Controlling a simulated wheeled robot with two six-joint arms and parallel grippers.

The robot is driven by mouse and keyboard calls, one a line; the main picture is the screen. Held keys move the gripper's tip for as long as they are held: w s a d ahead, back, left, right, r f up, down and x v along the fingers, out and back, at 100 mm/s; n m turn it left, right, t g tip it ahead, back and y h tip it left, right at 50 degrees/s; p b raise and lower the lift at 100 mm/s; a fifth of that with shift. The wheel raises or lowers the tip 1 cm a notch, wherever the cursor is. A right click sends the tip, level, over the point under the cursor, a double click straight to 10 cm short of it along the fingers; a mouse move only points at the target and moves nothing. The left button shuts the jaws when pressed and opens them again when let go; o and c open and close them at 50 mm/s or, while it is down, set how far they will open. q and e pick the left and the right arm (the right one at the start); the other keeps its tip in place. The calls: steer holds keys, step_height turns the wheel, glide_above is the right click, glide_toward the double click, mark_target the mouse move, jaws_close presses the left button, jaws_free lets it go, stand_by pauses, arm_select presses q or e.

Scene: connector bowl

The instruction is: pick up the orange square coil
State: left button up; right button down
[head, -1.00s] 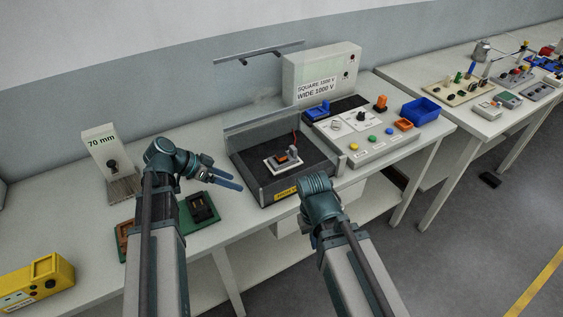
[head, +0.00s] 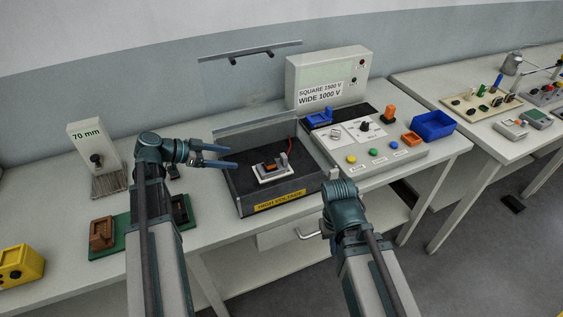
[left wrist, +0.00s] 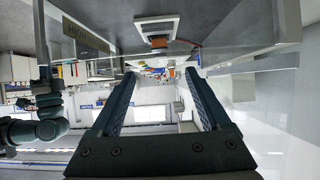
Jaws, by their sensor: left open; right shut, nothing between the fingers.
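An orange piece (head: 271,168), which looks like the square coil, sits on a white-framed mount (head: 262,178) inside the dark open-topped box (head: 304,189) labelled HIGH VOLTAGE. A dark grey upright part stands beside it. In the left wrist view, which looks upside down, the orange piece (left wrist: 158,42) shows at the top. My left gripper (head: 234,157) is open and empty at the box's left side, apart from the orange piece and pointing right. My right gripper (head: 335,182) is at the box's front right corner. It is shut and empty; its fingertips are hard to make out.
A green tray (head: 104,252) and a 70 mm stand (head: 95,155) are to the left.

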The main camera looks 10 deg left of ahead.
arm_select(q)
steer(key=b, duration=0.4)
glide_toward(268, 161)
steer(key=x, duration=0.3)
steer(key=shift+f, duration=0.15)
steer(key=shift+w+d+f, duration=0.1)
steer(key=shift+w+d, duration=0.1)
steer(key=shift+d, duration=0.1)
steer(key=shift+b+x, duration=1.35)
steer(key=shift+x, duration=1.3)
steer(key=shift+s, duration=0.1)
arm_select(e)
step_height(268, 161, down, 6)
steer(key=shift+w+d+f, duration=0.15)
steer(key=shift+d+f, duration=0.05)
steer(key=shift+d, duration=0.05)
arm_select(q)
jaws_close()
